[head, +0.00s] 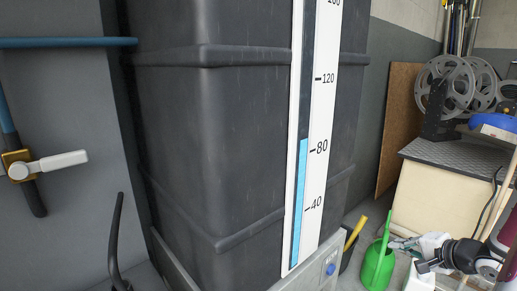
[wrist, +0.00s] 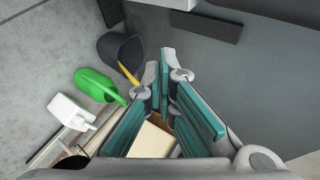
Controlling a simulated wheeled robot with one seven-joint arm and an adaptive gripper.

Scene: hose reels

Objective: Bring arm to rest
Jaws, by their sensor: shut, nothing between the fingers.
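My gripper (wrist: 165,78) shows in the wrist view, its teal-padded fingers reaching up the middle of the picture. The fingertips are close together and hold nothing. A pale block-like surface (wrist: 150,139) shows behind and between the fingers, apart from them as far as I can tell. In the head view, a dark-and-white jointed part at the lower right looks like my arm, but the fingers cannot be made out there.
A tall dark tank (head: 215,150) with a level gauge (head: 312,130) fills the head view's middle. A lever valve (head: 50,164) is at left. A green watering can (wrist: 95,84), a white jug (wrist: 72,112) and a black bucket (wrist: 112,48) stand on the floor. Reels (head: 452,82) sit at right.

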